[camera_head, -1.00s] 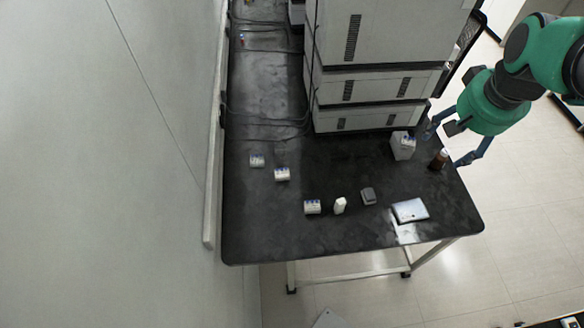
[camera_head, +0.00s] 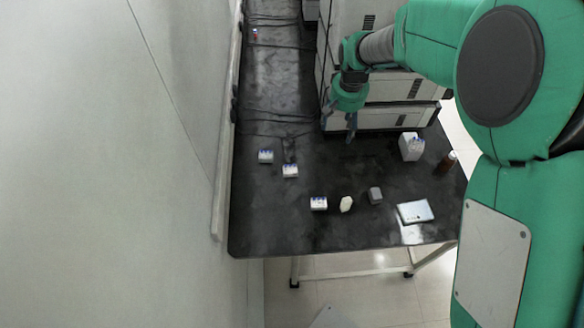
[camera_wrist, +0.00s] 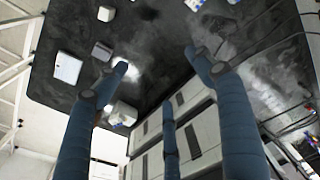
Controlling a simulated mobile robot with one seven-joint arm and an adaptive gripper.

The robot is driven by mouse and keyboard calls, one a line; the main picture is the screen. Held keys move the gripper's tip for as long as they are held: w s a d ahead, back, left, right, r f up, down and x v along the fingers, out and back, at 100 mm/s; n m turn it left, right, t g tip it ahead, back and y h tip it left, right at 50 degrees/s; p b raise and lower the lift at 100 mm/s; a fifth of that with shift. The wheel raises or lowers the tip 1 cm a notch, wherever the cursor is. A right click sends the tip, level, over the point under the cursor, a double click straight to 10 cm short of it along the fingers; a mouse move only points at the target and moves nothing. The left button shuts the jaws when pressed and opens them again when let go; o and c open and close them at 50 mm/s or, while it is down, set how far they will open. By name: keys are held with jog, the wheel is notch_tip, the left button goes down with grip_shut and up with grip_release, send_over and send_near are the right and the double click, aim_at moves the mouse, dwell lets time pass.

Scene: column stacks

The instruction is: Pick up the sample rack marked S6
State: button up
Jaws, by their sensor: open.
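Three small white racks with blue tops stand on the black bench in the head view: one at the left (camera_head: 265,156), one beside it (camera_head: 290,171), and one nearer the front (camera_head: 318,203). A taller white box with blue marks (camera_head: 411,147) stands at the right; it seems to show in the wrist view (camera_wrist: 122,115) too. No S6 marking is readable. My gripper (camera_head: 338,132) is open and empty, above the bench in front of the white instruments, behind and right of the small racks. Its spread blue fingers (camera_wrist: 157,68) show in the wrist view.
Stacked white instruments (camera_head: 372,118) stand close behind my gripper. A white piece (camera_head: 346,204), grey block (camera_head: 376,195), silver flat case (camera_head: 415,212) and brown bottle (camera_head: 447,161) stand on the bench (camera_head: 270,225). Cables run along the back left; a wall borders the left.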

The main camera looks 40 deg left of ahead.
jog(key=n, duration=0.2)
send_over(290, 169)
notch_tip(290, 169, down, 16)
jog(key=f, duration=0.1)
jog(key=shift+r+g+h+p, duration=0.3)
jog(key=shift+g+h+p, duration=0.1)
jog(key=shift+p, duration=0.05)
jog(key=shift+f, duration=0.15)
jog(key=shift+f, duration=4.15)
jog(key=shift+f, duration=0.1)
jog(key=shift+f+b, duration=0.4)
jog(key=shift+f, duration=2.1)
jog(key=c, duration=1.5)
